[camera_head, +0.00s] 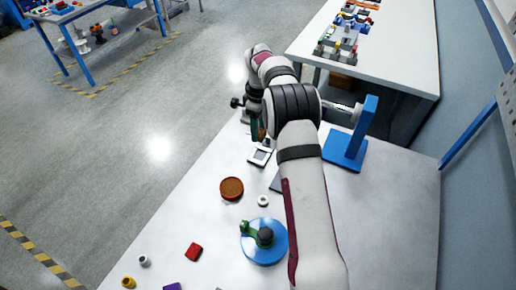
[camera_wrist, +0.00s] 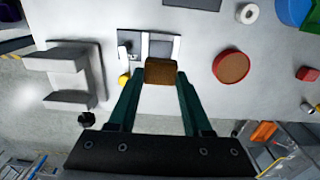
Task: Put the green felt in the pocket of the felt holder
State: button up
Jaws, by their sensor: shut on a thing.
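My gripper (camera_wrist: 160,75) is shut on a brown block (camera_wrist: 161,71), held between its dark green fingertips in the wrist view. I see no clearly green felt; the held piece looks brown. Just beyond the block is a small white plate with grey squares (camera_wrist: 131,38), perhaps the felt holder. The block overlaps the plate's near edge in this view, and I cannot tell whether they touch. The plate also shows in the head view (camera_head: 260,156), beside my arm. There my gripper is mostly hidden behind my arm.
A red-rimmed brown disc (camera_head: 231,188), a white ring (camera_head: 263,201) and a blue round base (camera_head: 258,250) with a green part lie nearer the head camera. A blue stand (camera_head: 345,150) is right of my arm. A grey bracket (camera_wrist: 65,75) stands left in the wrist view.

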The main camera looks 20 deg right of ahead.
notch_tip(320, 180, down, 7)
jog(key=shift+f, duration=0.1)
jog(key=shift+f, duration=0.4)
jog(key=shift+f, duration=0.1)
jog(key=o, duration=1.2)
